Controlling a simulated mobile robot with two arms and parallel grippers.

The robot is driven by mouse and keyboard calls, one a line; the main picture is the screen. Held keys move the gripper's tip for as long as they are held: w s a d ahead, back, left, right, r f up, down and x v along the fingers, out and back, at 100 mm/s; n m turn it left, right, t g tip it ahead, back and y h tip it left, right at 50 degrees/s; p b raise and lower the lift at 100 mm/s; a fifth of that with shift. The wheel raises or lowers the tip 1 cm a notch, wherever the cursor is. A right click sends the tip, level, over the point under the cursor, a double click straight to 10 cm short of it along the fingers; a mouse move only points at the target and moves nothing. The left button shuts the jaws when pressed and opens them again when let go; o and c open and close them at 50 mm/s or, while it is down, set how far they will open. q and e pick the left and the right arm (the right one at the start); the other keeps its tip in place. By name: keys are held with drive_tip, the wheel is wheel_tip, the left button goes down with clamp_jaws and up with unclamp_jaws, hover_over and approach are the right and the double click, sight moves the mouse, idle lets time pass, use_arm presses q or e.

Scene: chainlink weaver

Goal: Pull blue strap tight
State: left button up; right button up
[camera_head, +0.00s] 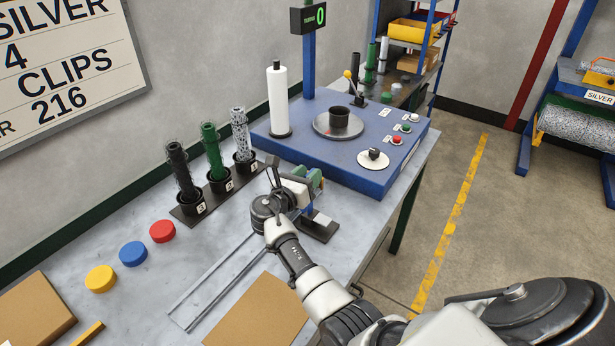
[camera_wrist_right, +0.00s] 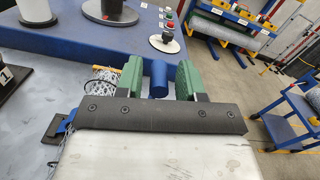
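My right gripper (camera_head: 308,178) is over the grey bench at the front edge of the blue machine. In the right wrist view its two green finger pads (camera_wrist_right: 160,80) stand apart. A short blue cylinder (camera_wrist_right: 158,78) shows between them, with a narrow gap on each side. I cannot tell whether this is the end of the blue strap. A blue strip (camera_wrist_right: 66,123) with a dark block shows at the left of the wrist view. In the head view a blue upright piece (camera_head: 308,212) rises from a dark base below the gripper. My left gripper is not in view.
The blue machine (camera_head: 345,160) carries a turntable with a dark cup, a knob and buttons. A rack (camera_head: 220,186) of numbered mesh rolls stands left of the gripper. Yellow, blue and red discs (camera_head: 133,253) and cardboard (camera_head: 258,312) lie on the bench.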

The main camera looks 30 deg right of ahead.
drive_tip(key=shift+o, duration=0.3)
drive_tip(key=shift+f, duration=0.15)
drive_tip(key=shift+a, duration=0.1)
drive_tip(key=shift+s+a, duration=0.15)
drive_tip(key=shift+a, duration=0.15)
drive_tip(key=p+v, duration=0.3)
drive_tip(key=v, duration=0.7)
drive_tip(key=shift+p, duration=0.35)
drive_tip(key=shift+d, duration=0.1)
